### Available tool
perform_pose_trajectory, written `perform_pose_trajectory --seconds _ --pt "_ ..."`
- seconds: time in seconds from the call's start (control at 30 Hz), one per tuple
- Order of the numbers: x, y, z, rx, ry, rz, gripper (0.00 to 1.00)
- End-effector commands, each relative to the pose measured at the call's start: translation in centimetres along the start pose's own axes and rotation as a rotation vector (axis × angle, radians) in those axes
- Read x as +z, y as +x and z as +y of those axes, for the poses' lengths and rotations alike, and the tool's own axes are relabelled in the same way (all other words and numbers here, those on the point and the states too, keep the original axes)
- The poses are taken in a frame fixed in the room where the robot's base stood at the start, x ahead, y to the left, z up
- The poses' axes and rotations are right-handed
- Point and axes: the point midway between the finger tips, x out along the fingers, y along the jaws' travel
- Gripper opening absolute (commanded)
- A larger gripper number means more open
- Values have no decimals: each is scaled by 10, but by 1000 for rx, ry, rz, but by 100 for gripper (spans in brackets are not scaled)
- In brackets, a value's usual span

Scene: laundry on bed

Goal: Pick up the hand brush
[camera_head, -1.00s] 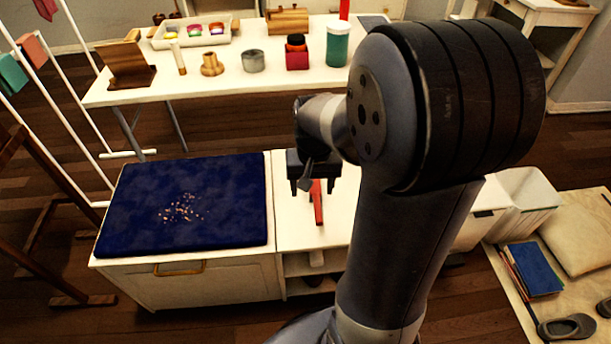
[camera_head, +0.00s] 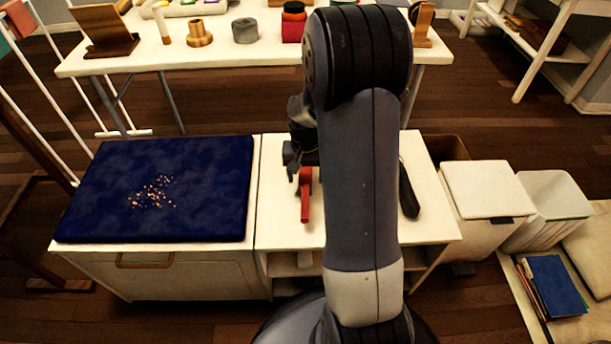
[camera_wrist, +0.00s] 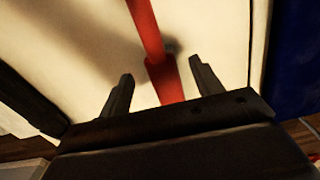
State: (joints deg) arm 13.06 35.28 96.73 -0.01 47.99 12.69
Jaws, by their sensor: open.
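A red long-handled object (camera_head: 306,196), apparently the hand brush, is on the white cabinet top (camera_head: 281,217). My arm hides part of the area around it. In the wrist view the red object (camera_wrist: 167,80) runs between my two fingers, and its far end leaves the frame at the top. My gripper (camera_wrist: 160,71) is open, with a finger on either side of the red object and no visible grip on it. In the head view my gripper (camera_head: 299,166) is at the red object's far end, partly hidden by my arm.
A blue cushion top (camera_head: 200,215) with scattered crumbs (camera_head: 152,192) lies left of the white top. A dark flat object (camera_head: 408,192) lies at the right. A long white table (camera_head: 250,58) with jars and blocks stands behind. White bins (camera_head: 487,190) stand at right.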

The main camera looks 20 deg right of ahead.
Motion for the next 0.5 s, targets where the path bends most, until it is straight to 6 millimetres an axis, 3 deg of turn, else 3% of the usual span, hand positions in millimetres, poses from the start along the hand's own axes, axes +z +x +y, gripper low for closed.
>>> perform_pose_trajectory --seconds 0.33,0.5 --pt "-4 46 -1 1 0 -3 62" --pt "-5 51 -1 0 0 0 62"
